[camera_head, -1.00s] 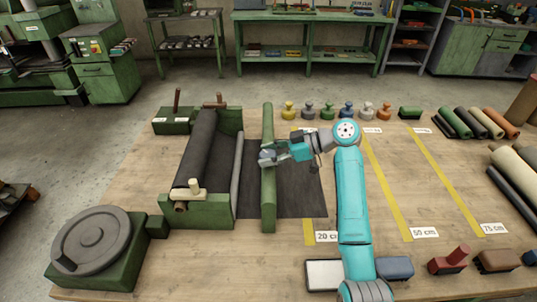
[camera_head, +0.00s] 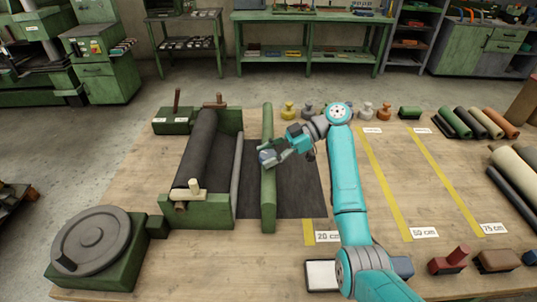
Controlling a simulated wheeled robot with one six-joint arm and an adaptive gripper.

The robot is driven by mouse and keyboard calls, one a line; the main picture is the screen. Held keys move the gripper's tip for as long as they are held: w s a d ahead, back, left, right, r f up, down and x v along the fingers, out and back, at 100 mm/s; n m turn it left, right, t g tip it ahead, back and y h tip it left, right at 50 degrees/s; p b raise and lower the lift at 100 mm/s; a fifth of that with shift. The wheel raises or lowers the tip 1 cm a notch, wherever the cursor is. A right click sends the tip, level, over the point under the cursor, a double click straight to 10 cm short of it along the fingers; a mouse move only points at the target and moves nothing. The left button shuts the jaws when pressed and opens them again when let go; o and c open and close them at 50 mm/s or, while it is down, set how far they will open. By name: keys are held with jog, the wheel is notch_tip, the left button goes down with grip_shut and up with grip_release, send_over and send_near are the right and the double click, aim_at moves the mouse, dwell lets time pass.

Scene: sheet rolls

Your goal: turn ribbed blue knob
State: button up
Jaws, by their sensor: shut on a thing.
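A blue-grey knob (camera_head: 266,158) sits on top of the long green bar (camera_head: 268,205), which lies across a dark sheet (camera_head: 298,190). It is small, and its ribs cannot be made out. My gripper (camera_head: 272,155) reaches in from the right and is shut on this knob, hiding part of it. The teal arm comes from the lower right. At the back edge is a row of small knob-shaped pieces, including a yellow one (camera_head: 288,111); my arm's joint covers part of this row.
A dark roll (camera_head: 200,145) rests in a green stand left of the bar. A disc-topped green unit (camera_head: 95,245) is at front left. Yellow tape lines (camera_head: 385,185) with length labels cross the table. Several rolls (camera_head: 470,123) lie at right. The middle right is mostly clear.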

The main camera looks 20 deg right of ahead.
aim_at(268, 154)
jog(key=shift+f, duration=0.1)
jog(key=o, duration=1.2)
jog(key=shift+c, duration=0.2)
notch_tip(268, 154, up, 10)
jog(key=shift+a, duration=0.1)
